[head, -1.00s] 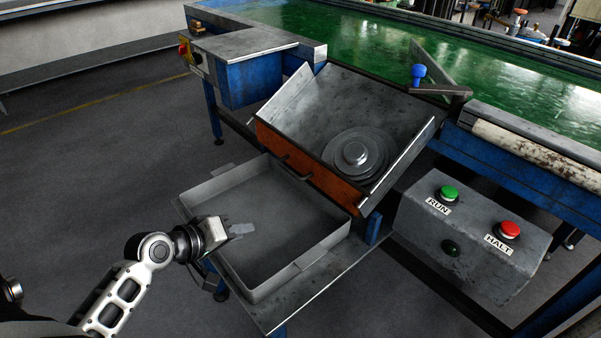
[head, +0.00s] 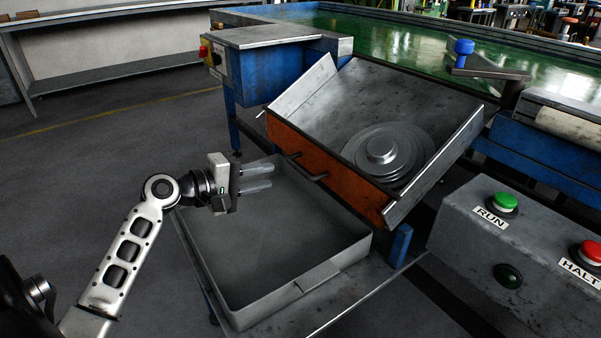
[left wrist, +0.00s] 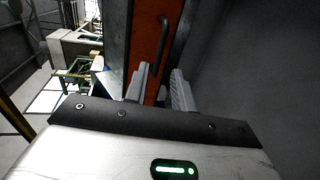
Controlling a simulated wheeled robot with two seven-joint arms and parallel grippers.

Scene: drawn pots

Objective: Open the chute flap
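The orange chute flap (head: 335,173) stands across the low end of the sloping metal chute (head: 415,105) and looks closed. A dark bar handle (head: 304,167) sticks out from its face. In the left wrist view the flap (left wrist: 146,38) and handle (left wrist: 162,42) show beyond my fingers. My left gripper (head: 268,177) is open and empty, its two fingers pointing toward the flap, left of the handle and apart from it. In the left wrist view the gripper (left wrist: 160,73) has a gap between its fingertips. My right gripper is not in view.
Below the flap stands an empty grey tray (head: 270,245). A stack of round metal discs (head: 383,150) lies in the chute behind the flap. A control box (head: 520,250) with RUN and HALT buttons is at the right. A blue-knobbed lever (head: 464,47) is above the chute.

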